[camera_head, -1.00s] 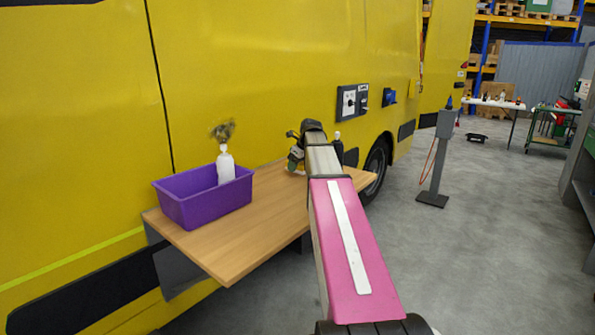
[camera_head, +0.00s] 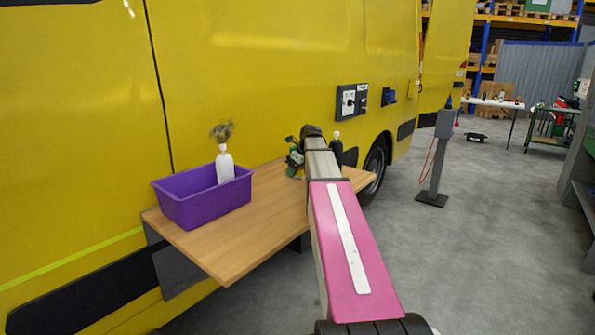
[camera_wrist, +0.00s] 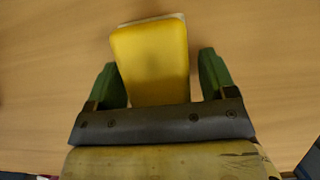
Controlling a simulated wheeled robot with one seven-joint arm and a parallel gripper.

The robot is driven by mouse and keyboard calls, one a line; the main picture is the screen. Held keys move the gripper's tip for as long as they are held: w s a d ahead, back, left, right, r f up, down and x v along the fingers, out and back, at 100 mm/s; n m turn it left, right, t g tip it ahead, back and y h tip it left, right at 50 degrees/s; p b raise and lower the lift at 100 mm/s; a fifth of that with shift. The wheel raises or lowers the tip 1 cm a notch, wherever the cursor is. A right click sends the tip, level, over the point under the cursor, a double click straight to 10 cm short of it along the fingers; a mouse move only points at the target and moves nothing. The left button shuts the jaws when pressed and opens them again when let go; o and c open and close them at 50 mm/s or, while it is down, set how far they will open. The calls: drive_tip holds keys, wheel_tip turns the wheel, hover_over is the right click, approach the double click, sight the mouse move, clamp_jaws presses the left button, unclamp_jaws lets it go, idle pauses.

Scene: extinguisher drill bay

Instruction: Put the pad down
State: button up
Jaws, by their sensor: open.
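The yellow pad (camera_wrist: 153,58) with a pale far edge lies on or just above the wooden tabletop (camera_wrist: 255,70) in the wrist view. In the head view my gripper (camera_head: 294,160) is at the far part of the fold-out table (camera_head: 260,230), partly hidden behind my arm. I cannot make out the pad in the head view.
A purple bin (camera_head: 205,208) with a white bottle (camera_head: 224,166) stands on the table's left part. A dark bottle (camera_head: 337,146) stands just beyond my arm. The yellow vehicle (camera_head: 260,70) walls off the back. The table between bin and gripper is clear.

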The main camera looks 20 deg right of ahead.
drive_tip(key=shift+s+a+f, duration=0.1)
drive_tip(key=shift+s+a, duration=0.05)
drive_tip(key=shift+a, duration=0.05)
drive_tip(key=v, duration=1.2)
drive_tip(key=shift+r, duration=0.3)
